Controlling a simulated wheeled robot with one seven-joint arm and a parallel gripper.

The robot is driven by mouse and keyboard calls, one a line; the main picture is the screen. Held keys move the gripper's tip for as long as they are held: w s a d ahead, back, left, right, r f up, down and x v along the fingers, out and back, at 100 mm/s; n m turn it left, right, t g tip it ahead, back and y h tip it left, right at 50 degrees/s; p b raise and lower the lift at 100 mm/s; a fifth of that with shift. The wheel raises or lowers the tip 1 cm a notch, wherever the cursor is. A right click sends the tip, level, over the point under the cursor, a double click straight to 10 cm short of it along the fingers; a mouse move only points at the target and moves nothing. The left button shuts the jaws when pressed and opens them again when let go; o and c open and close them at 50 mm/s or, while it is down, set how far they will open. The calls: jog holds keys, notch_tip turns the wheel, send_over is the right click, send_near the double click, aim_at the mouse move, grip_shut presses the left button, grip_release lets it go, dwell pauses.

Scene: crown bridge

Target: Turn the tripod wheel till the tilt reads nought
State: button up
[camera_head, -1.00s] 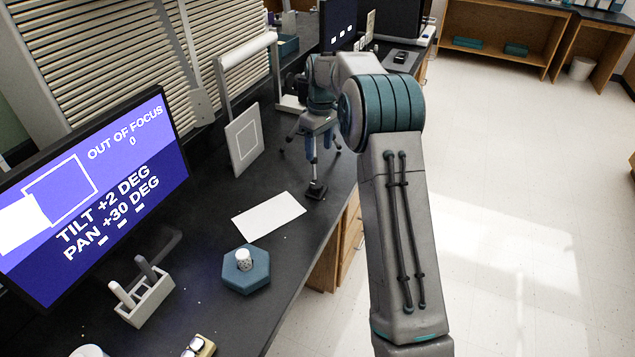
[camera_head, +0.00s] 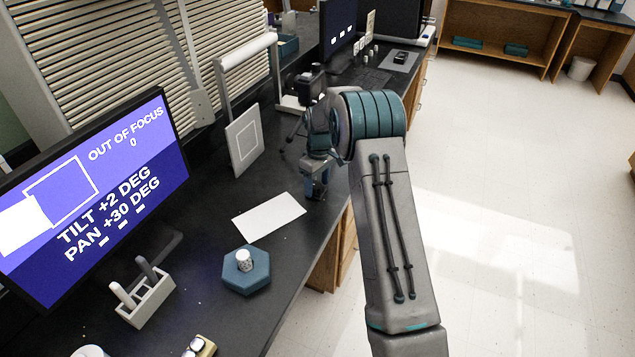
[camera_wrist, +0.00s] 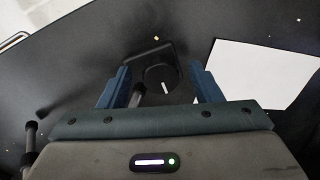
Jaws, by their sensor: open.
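The monitor (camera_head: 95,200) at left reads tilt +2 deg, pan +30 deg and "out of focus 0". The tripod (camera_head: 292,130) stands on the dark bench with a black camera (camera_head: 307,86) on top, partly behind my arm. My gripper (camera_head: 317,188) is low over the bench in front of it. In the wrist view my gripper (camera_wrist: 159,70) is open and empty, its blue fingers apart. A black round knob (camera_wrist: 158,77) with a white mark sits on a dark square base (camera_wrist: 143,57), seen between the fingers. I cannot tell whether this knob is the tripod wheel.
A white sheet (camera_head: 268,217) lies beside my gripper, also in the wrist view (camera_wrist: 255,75). A blue hexagonal base (camera_head: 247,277) carries a white ribbed knob (camera_head: 244,258). A framed white panel (camera_head: 244,140) stands behind. A holder (camera_head: 146,300) is at the front left.

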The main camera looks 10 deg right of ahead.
jog(key=shift+c, duration=0.2)
jog(key=c, duration=1)
jog(key=shift+o, duration=0.3)
jog(key=shift+m, duration=0.4)
